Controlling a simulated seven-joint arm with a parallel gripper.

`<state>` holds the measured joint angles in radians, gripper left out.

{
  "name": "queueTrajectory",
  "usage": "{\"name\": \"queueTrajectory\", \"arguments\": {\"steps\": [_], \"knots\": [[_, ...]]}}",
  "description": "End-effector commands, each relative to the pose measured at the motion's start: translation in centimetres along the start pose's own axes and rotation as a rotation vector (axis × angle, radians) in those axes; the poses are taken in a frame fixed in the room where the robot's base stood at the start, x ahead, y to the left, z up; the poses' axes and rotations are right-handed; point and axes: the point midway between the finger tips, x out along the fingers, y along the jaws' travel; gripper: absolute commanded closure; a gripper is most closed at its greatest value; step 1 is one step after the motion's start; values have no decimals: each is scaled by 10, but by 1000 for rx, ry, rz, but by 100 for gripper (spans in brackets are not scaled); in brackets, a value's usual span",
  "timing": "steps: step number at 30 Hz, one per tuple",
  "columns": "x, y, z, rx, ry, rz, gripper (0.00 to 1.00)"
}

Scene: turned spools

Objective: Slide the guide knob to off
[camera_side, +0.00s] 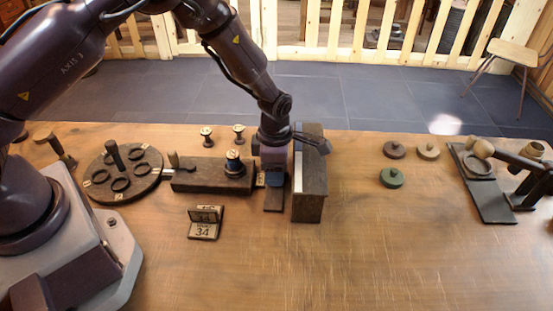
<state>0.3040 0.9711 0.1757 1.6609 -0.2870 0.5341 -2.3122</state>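I cannot single out the guide knob for certain. A long dark block (205,180) lies left of the middle, with a small pale-topped lever (173,159) at its left end and a round dark knob or spool (234,163) at its right. My gripper (273,183) points down just right of this block, close to the left face of a tall dark box (311,185). A small pale label (260,180) shows beside the fingers, and a dark strip (273,202) lies below them. The gripper hides what is behind it. Its finger gap is too small to read.
A round dark board (124,188) with rings and a peg stands left. A small stand with number cards (205,222) is in front. Two small spools (207,135) stand behind the block. Several discs (391,178) and a dark fixture (488,200) are right. The front table is clear.

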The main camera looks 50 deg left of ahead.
Motion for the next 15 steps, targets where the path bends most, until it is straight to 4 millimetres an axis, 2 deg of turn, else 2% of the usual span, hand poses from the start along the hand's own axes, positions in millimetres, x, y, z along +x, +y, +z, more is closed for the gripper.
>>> {"name": "queueTrajectory", "arguments": {"steps": [8,15], "knots": [[-2,0,0,1,0,0,52],[-20,0,1,2,-1,1,52]]}}
